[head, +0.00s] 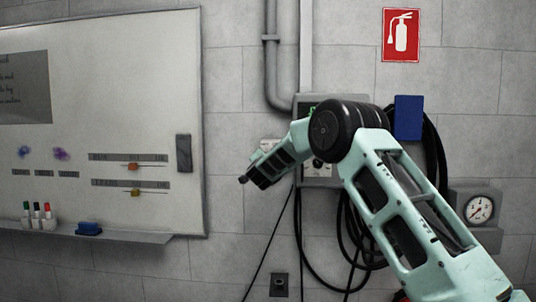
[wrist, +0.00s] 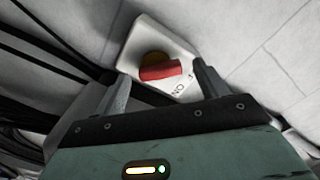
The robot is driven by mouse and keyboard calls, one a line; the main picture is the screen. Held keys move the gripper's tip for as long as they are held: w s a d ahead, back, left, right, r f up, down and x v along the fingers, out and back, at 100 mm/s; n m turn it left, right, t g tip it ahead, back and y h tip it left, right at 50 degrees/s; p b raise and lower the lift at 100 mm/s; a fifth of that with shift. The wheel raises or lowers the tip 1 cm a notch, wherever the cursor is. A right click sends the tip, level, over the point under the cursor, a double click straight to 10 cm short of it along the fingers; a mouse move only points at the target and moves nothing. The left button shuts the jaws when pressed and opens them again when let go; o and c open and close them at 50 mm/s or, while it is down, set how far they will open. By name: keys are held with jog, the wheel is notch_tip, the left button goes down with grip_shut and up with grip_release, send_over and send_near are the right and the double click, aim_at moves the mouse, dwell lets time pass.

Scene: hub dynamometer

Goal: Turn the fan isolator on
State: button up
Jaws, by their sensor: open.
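Dark lettering reading "ON" appears on the box near the right finger; other marks are partly hidden. My gripper (wrist: 162,76) is open, its two fingers on either side of the red handle with visible gaps. I cannot tell how deep the fingertips reach. In the head view my gripper (head: 246,179) is at the wall, left of the grey panel; my arm hides the handle there.
A grey panel (head: 318,183) sits partly behind my arm, with black hoses (head: 345,235) hanging below it. Black cables (wrist: 50,45) run left of the isolator in the wrist view. A whiteboard (head: 100,110) is at left, a gauge (head: 479,209) at right.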

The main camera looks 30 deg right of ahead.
jog(key=shift+x, duration=0.95)
jog(key=c, duration=1)
